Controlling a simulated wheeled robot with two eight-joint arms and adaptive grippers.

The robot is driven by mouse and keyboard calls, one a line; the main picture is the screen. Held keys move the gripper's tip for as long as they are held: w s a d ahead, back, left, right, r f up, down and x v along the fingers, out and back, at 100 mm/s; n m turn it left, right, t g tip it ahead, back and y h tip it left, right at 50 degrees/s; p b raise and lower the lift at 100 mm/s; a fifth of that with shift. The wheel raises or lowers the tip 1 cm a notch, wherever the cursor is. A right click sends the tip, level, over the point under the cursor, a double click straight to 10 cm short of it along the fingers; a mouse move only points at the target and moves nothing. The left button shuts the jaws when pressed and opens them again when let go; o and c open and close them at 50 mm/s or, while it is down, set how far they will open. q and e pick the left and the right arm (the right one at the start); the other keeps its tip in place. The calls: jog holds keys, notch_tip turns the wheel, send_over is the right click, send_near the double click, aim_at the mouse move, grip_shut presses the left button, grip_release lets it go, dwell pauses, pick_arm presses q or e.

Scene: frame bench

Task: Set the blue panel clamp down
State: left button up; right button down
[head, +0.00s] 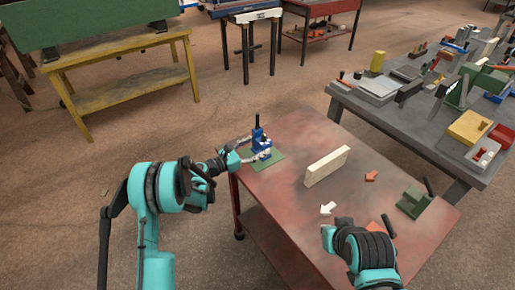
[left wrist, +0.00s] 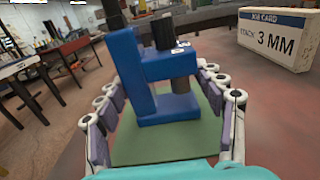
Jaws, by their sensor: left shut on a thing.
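The blue panel clamp (head: 261,143) is upright at the far left corner of the red table, over a green mat (head: 273,166). My left gripper (head: 247,152) is shut on it. In the left wrist view the blue clamp (left wrist: 128,75), with a dark spindle, stands between the two rows of finger pads of my left gripper (left wrist: 165,112). Its foot appears over the green mat (left wrist: 135,151); I cannot tell whether it touches. My right arm is at the bottom of the head view; its fingers do not show.
On the red table (head: 290,200) stand a cream block (head: 328,166), lettered "3 MM" in the left wrist view, and a green block (head: 413,201). A cluttered grey bench (head: 400,125) stands at the right.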

pick_arm(q)
jog(key=o, duration=1.6)
jog(key=shift+o, duration=0.2)
jog(key=p+v, duration=0.4)
jog(key=v, duration=0.8)
jog(key=s+d+r+m+g+y, duration=0.25)
jog(key=s+r+m+y, duration=0.45)
jog(key=s+r+m, duration=0.35)
jog(key=s+a+m+y, duration=0.3)
jog(key=s+m, duration=0.4)
jog(key=s, duration=0.3)
jog(key=s+a+m+y, duration=0.4)
jog(key=s+a+m, duration=0.2)
jog(key=s, duration=0.5)
jog(key=shift+a+m+g+y, duration=0.25)
jog(key=shift+m+g, duration=0.2)
jog(key=shift+m, duration=0.4)
